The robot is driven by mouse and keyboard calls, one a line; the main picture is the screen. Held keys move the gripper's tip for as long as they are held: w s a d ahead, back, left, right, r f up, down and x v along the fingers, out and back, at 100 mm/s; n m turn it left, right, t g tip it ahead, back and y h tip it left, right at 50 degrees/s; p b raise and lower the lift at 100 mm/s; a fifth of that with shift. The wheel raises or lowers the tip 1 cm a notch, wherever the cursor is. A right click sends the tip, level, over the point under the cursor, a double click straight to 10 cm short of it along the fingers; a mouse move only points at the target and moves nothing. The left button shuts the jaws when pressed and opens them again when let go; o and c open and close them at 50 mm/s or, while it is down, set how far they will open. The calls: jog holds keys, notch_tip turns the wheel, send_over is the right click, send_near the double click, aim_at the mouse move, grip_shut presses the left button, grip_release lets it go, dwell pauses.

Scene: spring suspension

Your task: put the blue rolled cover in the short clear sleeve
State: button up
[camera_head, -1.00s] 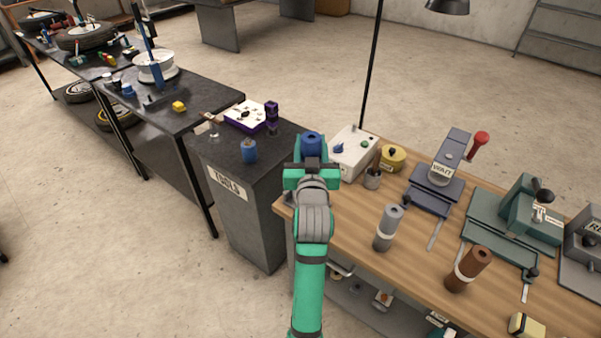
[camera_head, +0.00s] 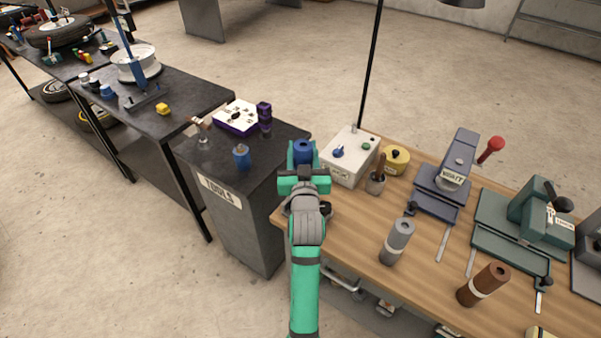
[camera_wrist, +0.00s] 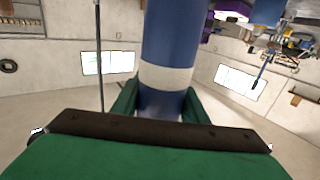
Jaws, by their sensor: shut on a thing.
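The blue rolled cover (camera_head: 303,149) stands upright in my gripper (camera_head: 304,170), which is shut on it. In the wrist view the cover (camera_wrist: 171,38) is a blue cylinder with a pale band, held between the green fingers (camera_wrist: 158,103). It is in the air by the gap between the black tool cabinet and the wooden bench. I cannot surely pick out the short clear sleeve. A small clear, glass-like thing (camera_head: 203,136) stands on the cabinet's left part, left of my gripper, but it is too small to identify.
The black tool cabinet (camera_head: 225,217) also bears a blue canister (camera_head: 241,157) and a purple-edged tray (camera_head: 235,117). The wooden bench (camera_head: 350,239) holds a white box (camera_head: 347,160), a grey roll (camera_head: 397,241), a brown roll (camera_head: 484,285) and presses. A thin lamp pole (camera_head: 371,75) rises behind.

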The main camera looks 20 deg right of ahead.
notch_tip(320, 180, down, 9)
jog(key=shift+a, duration=0.2)
dwell(0.3)
jog(key=shift+w+f, duration=0.1)
jog(key=shift+f, duration=0.05)
jog(key=o, duration=1.1)
